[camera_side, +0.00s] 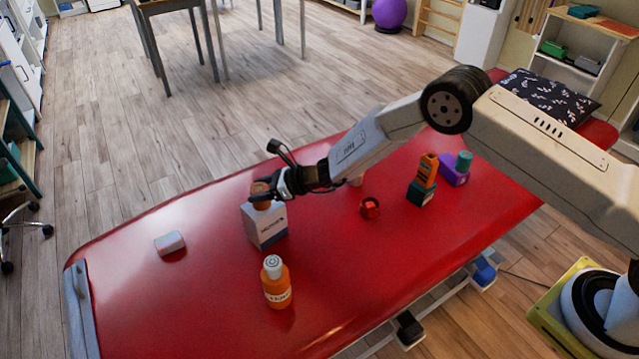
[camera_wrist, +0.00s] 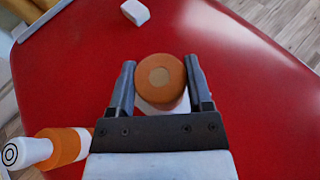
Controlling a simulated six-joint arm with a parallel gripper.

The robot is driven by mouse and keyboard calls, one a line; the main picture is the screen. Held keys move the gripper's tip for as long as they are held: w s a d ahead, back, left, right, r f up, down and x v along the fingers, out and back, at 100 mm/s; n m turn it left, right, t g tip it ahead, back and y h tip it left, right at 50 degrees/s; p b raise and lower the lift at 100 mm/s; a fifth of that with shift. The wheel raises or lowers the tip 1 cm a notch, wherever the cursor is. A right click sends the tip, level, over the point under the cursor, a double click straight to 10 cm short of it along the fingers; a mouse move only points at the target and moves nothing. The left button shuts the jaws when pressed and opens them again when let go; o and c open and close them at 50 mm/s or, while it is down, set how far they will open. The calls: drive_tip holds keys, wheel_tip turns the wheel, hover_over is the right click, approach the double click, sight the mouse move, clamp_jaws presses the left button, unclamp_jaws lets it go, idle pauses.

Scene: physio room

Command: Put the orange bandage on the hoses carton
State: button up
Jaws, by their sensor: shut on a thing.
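My gripper (camera_side: 262,194) is shut on the orange bandage (camera_side: 261,203), a short roll with a pale core. In the wrist view the bandage (camera_wrist: 158,84) sits between the two fingers, seen end-on. It is right over a white and blue carton (camera_side: 266,228) standing upright on the red couch; the print on the carton is too small to read surely. The bandage looks to be at the carton's top, but I cannot tell whether they touch. The wrist view shows a white part of the carton (camera_wrist: 172,107) below the bandage.
An orange bottle (camera_side: 276,286) with a white cap stands in front of the carton. A small white block (camera_side: 170,242) lies left. To the right are a red roll (camera_side: 370,208), a dark green box (camera_side: 420,194) bearing an orange bottle (camera_side: 428,171), and a purple box (camera_side: 454,175).

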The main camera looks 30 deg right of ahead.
drive_tip(key=o, duration=1.3)
drive_tip(key=shift+c, duration=0.2)
drive_tip(key=shift+r, duration=0.2)
drive_tip(key=shift+s+d, duration=0.15)
drive_tip(key=shift+d, duration=0.05)
drive_tip(key=v, duration=1.1)
drive_tip(key=shift+d+r, duration=0.2)
drive_tip(key=shift+s, duration=0.15)
